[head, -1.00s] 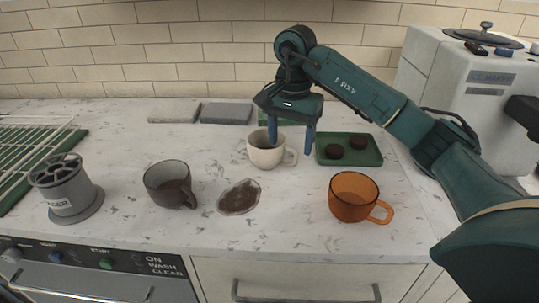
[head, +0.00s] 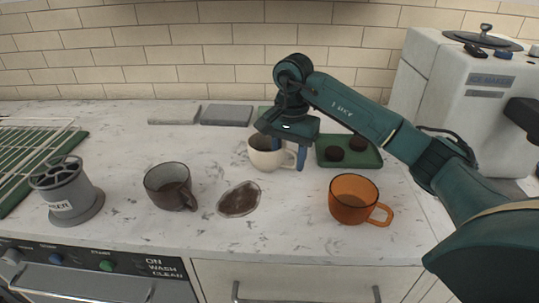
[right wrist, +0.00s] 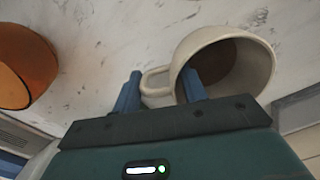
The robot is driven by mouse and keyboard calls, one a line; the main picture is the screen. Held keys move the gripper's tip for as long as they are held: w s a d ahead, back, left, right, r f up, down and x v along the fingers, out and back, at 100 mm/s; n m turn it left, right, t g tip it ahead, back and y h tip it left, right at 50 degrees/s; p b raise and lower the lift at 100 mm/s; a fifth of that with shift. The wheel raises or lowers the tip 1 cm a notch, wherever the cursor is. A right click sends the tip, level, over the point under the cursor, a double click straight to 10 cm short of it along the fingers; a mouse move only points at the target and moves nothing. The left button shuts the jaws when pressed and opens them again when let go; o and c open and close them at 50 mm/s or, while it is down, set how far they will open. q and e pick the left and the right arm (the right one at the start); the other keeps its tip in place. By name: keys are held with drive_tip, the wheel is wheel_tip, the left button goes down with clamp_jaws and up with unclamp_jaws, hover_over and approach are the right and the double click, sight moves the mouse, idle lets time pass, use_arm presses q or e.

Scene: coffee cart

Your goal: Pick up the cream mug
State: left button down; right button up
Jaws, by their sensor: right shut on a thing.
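My right gripper (head: 289,157) is over the mug's right side, pointing down. In the right wrist view my right gripper (right wrist: 158,92) has one finger inside the mug's rim and the other outside, beyond the handle. It is shut on the mug's handle side. The inner fingertip is hidden by the mug in the head view. My left gripper is not in view.
An orange glass mug (head: 352,201) stands in front to the right. A dark grey mug (head: 168,188) and a brown spill (head: 239,199) are to the left. A green tray (head: 370,159) with two dark round pieces is close on the right. A grey container (head: 68,195) stands far left.

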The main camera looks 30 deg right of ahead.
drive_tip(key=shift+s+f, duration=0.1)
clamp_jaws()
